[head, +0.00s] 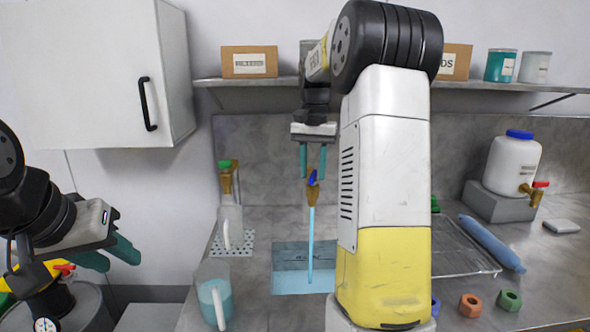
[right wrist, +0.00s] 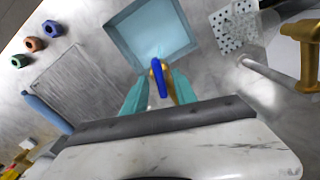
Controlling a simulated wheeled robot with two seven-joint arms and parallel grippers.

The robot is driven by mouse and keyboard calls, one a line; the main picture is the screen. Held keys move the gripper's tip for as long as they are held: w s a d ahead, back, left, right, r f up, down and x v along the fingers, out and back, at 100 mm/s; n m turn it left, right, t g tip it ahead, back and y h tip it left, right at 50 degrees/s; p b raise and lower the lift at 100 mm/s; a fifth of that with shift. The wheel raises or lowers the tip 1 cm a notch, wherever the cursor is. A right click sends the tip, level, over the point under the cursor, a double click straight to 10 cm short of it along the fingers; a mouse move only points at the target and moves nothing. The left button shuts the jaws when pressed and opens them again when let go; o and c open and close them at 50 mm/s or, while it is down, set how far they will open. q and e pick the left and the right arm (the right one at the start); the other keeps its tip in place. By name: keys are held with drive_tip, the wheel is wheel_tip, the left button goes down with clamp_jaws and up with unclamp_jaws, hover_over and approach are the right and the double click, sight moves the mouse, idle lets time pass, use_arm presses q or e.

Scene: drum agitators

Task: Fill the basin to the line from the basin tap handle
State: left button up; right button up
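The basin (head: 300,255) is sunk in the counter and holds pale blue water; I cannot make out its fill line. The basin also shows in the right wrist view (right wrist: 118,14). A blue stream (head: 310,245) runs down into it from the brass tap. The blue tap handle (head: 313,178) sits on top of that tap. My right gripper (head: 313,170) points down over the handle, its teal fingers apart. In the right wrist view the blue handle (right wrist: 158,76) lies between the open fingers (right wrist: 158,85). My left gripper (head: 117,262) is open and empty at the far left.
A jug (head: 214,298) with a white handle stands left of the basin. A green-handled tap (head: 228,178) stands behind it above a perforated plate (head: 238,243). A wire rack (head: 462,250), a blue roll (head: 491,243) and a white canister (head: 512,165) are on the right.

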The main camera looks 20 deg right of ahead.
sight(313, 173)
wheel_tip(313, 173, up, 8)
drive_tip(key=shift+f, duration=0.1)
idle(0.4)
drive_tip(key=shift+c, duration=0.4)
